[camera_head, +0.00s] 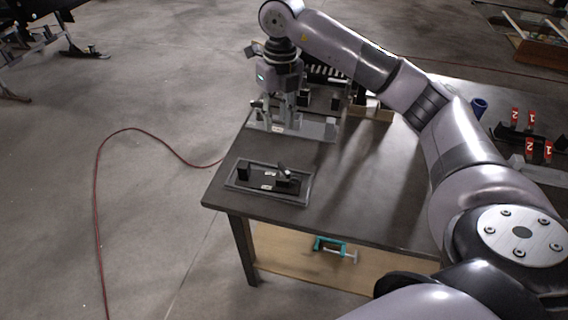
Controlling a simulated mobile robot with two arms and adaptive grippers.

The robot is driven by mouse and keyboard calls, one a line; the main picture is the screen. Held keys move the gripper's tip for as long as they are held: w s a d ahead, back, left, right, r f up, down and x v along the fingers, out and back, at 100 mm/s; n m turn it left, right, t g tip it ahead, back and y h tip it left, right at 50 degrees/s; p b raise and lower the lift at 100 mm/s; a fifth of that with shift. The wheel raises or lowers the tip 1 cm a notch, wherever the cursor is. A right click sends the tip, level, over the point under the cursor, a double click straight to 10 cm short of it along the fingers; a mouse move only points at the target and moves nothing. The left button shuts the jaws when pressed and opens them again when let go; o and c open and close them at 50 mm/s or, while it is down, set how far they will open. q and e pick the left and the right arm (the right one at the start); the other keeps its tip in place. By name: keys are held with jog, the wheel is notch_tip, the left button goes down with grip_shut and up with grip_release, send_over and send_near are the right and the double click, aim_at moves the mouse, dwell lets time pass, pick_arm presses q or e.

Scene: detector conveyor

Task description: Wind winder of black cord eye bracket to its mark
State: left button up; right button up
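A grey tray (308,193) near the front left corner of the table holds black bracket parts (285,179): an upright block on the left and a piece with a tilted lever on the right. This seems to be the black cord eye bracket; its mark is too small to make out. A second, lighter tray (312,127) lies farther back. My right gripper (276,120) points down over the left part of this far tray, apart from the near tray. Its fingers overlap grey parts there, so I cannot tell whether it holds anything. My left gripper is out of view.
Black racks (325,74) stand behind the gripper. A teal clamp (330,244) lies on the lower shelf. The tabletop (365,185) right of the near tray is clear.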

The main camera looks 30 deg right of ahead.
aim_at(284, 167)
jog(key=shift+h, duration=0.3)
jog(key=f+p, duration=0.1)
jog(key=f, duration=0.4)
jog(key=d+f+p, duration=0.1)
jog(key=f, duration=0.5)
jog(key=f+p, duration=0.2)
jog(key=f, duration=0.3)
jog(key=shift+s+d+f, duration=0.15)
jog(key=shift+d+f, duration=0.1)
jog(key=shift+f, duration=0.15)
jog(key=shift+c, duration=0.5)
grip_shut()
